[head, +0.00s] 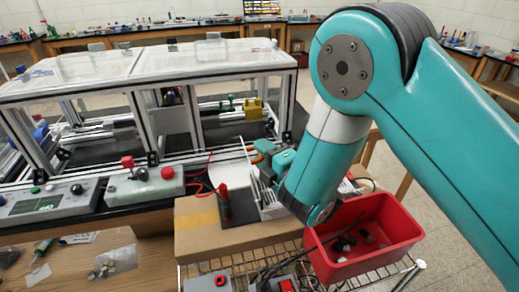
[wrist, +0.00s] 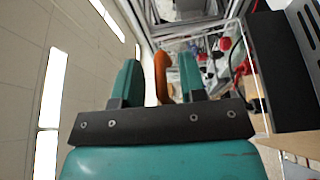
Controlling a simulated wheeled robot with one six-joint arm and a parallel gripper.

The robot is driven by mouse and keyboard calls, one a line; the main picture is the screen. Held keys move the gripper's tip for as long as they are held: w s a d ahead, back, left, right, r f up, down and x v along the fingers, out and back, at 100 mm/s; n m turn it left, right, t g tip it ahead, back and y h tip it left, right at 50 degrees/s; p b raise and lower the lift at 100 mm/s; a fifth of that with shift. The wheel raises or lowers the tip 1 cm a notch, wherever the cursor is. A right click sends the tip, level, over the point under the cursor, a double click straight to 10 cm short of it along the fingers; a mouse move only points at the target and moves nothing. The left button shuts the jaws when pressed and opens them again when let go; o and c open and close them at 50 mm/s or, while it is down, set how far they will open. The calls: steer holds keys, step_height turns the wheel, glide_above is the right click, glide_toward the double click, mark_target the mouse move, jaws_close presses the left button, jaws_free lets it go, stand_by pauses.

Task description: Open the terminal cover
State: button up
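My gripper (head: 274,155) is low over the cardboard box, at the end of my teal arm. In the wrist view its two teal fingers (wrist: 158,62) stand apart. A curved orange piece (wrist: 160,82) shows between them, with a gap on each side; I cannot tell whether it lies between the fingers or beyond them. It also shows beside the gripper in the head view (head: 262,146). A slotted metal unit (head: 268,203) stands on the box, partly hidden by my arm; its dark side with slots is at the right in the wrist view (wrist: 280,75). I cannot make out the terminal cover.
The cardboard box (head: 195,235) carries a dark plate with a red part (head: 224,202) and red wires. A red bin (head: 372,250) with small parts is right of it, on a wire rack. A framed machine (head: 140,110) and control boxes (head: 145,185) stand behind and left.

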steer(key=shift+a, duration=0.1)
jaws_close()
steer(key=shift+s+a+r+n+p, duration=0.2)
steer(key=shift+a+r+n+p, duration=0.15)
steer(key=shift+p, duration=0.55)
steer(key=shift+s+a+f+n+g+p, duration=0.1)
steer(key=shift+a+f+n+g+p, duration=0.2)
steer(key=shift+a+n+p, duration=0.2)
